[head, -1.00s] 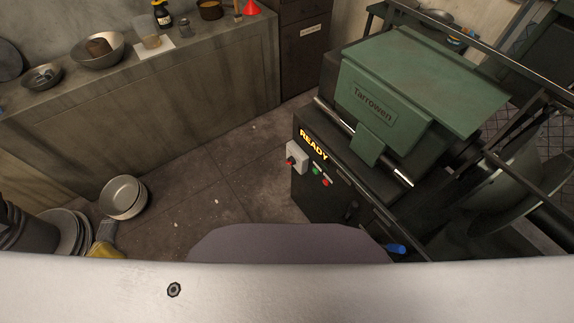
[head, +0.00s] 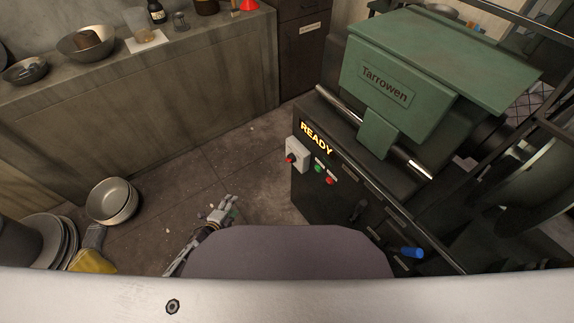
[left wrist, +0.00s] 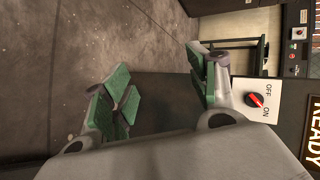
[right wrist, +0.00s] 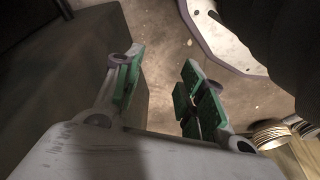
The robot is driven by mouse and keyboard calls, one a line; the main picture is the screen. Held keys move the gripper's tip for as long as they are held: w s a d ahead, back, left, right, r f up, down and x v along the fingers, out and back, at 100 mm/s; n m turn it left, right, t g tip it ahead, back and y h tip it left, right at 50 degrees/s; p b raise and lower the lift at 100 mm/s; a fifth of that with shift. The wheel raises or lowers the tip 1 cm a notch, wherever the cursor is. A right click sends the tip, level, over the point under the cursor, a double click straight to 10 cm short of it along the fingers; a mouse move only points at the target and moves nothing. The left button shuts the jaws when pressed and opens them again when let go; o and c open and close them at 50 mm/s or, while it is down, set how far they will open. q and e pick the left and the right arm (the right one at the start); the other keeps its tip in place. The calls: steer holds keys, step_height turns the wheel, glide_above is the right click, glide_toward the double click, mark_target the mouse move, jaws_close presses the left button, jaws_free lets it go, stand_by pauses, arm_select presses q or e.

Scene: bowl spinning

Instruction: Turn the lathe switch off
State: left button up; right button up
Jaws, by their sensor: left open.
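The lathe (head: 400,85) is green and dark, with a lit READY sign (head: 316,138) on its front. The lathe switch is a pale box with a red knob (head: 297,155) at the left end of the front panel. In the left wrist view the switch (left wrist: 257,99) shows OFF and ON labels, and its red knob sits at a slant. My left gripper (head: 228,206) is open and empty, apart from the switch and to its left; its fingers show in the left wrist view (left wrist: 160,85). My right gripper (right wrist: 162,82) is open and empty, seen only in its wrist view.
Green and red buttons (head: 324,174) sit right of the switch, with a blue-handled lever (head: 411,252) lower down. Metal bowls (head: 112,200) and plates (head: 55,240) are on the floor at left. A counter (head: 150,110) runs along the wall. Floor between counter and lathe is clear.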

arm_select(q)
steer(key=w+d+r+m+h+b, duration=0.3)
steer(key=d+r+m+h+b, duration=0.2)
steer(key=m+b, duration=0.4)
steer(key=w+d+r+m+h+b, duration=0.3)
steer(key=d+r+m+h+b, duration=0.2)
steer(key=m+b, duration=0.5)
steer(key=shift+w+d+r+m, duration=0.3)
steer(key=shift+d+r+m, duration=0.9)
steer(key=shift+d+m, duration=0.7)
arm_select(e)
steer(key=w+a+r+t+y, duration=0.1)
steer(key=w+a+r, duration=0.3)
steer(key=r, duration=0.5)
steer(key=shift+w+r, duration=0.15)
steer(key=shift+w, duration=0.4)
arm_select(q)
steer(key=shift+a, duration=0.1)
steer(key=shift+w, duration=0.15)
